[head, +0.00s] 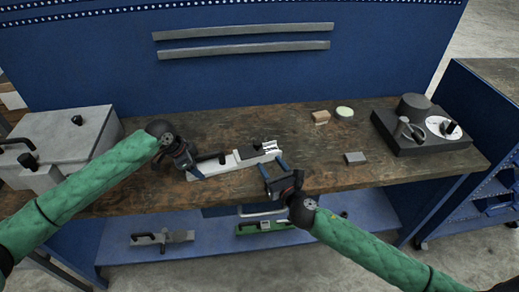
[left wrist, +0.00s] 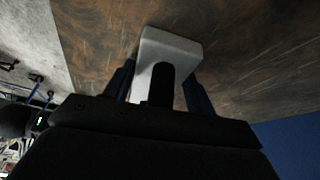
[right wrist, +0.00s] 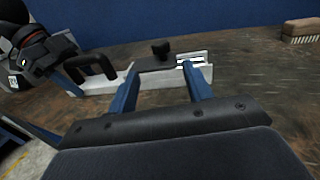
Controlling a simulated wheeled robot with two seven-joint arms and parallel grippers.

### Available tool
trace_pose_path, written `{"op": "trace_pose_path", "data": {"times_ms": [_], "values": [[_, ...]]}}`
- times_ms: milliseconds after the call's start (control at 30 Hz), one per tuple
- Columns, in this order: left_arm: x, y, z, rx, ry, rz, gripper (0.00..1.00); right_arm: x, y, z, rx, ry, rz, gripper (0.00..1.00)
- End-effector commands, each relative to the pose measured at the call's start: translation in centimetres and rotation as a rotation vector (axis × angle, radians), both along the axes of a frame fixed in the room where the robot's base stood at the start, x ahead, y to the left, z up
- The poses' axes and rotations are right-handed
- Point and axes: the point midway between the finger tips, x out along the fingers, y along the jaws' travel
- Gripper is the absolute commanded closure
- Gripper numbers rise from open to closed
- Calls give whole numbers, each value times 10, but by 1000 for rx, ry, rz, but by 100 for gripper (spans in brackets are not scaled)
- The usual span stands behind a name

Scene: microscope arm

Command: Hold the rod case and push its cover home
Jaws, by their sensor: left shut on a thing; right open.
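The rod case (head: 225,165) is a long pale bar lying on the bench, with a black handle (head: 208,157). Its dark cover (head: 250,152) has a black knob, clearer in the right wrist view (right wrist: 160,48). Pale rods (head: 270,147) show uncovered at the case's right end. My left gripper (head: 194,164) is shut on the case's left end; the left wrist view shows that pale end (left wrist: 170,45) between its fingers. My right gripper (head: 273,167) is open and empty, just in front of the right end, its fingers apart below the cover in the right wrist view (right wrist: 163,90).
A grey box (head: 60,140) stands at the left of the bench. A small brush (head: 320,117), a round green-white item (head: 344,112) and a grey block (head: 355,158) lie to the right. The bench between is clear.

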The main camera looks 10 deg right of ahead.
Motion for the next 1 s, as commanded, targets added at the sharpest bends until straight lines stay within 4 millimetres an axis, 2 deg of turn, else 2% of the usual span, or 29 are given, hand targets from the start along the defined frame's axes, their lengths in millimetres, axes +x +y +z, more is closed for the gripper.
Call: {"op": "trace_pose_path", "data": {"times_ms": [300, 500, 700, 1000], "values": [[0, 0, 0, -1, -1, 0, 88, 47, 12, 1, 0, -2, -1, 50], [0, 0, 0, -1, -1, 0, 88, 70, 19, 0, 1, -2, 1, 50], [0, 0, 0, -1, -1, 0, 88, 82, 22, 0, -1, -1, 1, 50], [0, 0, 0, -1, -1, 0, 88, 84, 22, 0, -1, -1, 1, 50]]}}
